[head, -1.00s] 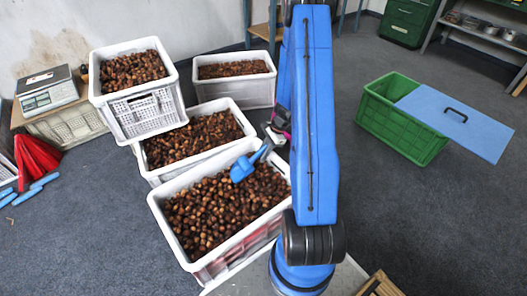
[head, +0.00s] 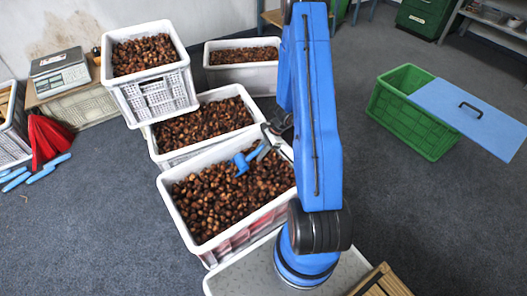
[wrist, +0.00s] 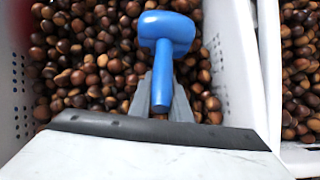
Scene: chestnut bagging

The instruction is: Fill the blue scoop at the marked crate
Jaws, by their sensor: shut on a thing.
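The blue scoop (head: 241,164) is over the nearest chestnut crate (head: 168,208), at its back right part, low near the chestnuts. This white crate has a reddish patch on its near side, perhaps the mark. My gripper (head: 266,147) is shut on the scoop's handle. In the wrist view, the blue scoop (wrist: 167,32) stands out beyond the grey fingers (wrist: 160,92), with chestnuts (wrist: 85,60) behind it. The inside of the bowl is hidden, so I cannot tell whether it holds chestnuts or touches them.
More white chestnut crates stand behind: a middle one (head: 160,157), a raised one (head: 115,90) and a back one (head: 210,77). A scale (head: 60,77) is at left. A green crate (head: 425,134) with a blue lid board (head: 475,120) stands right. Open floor lies between.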

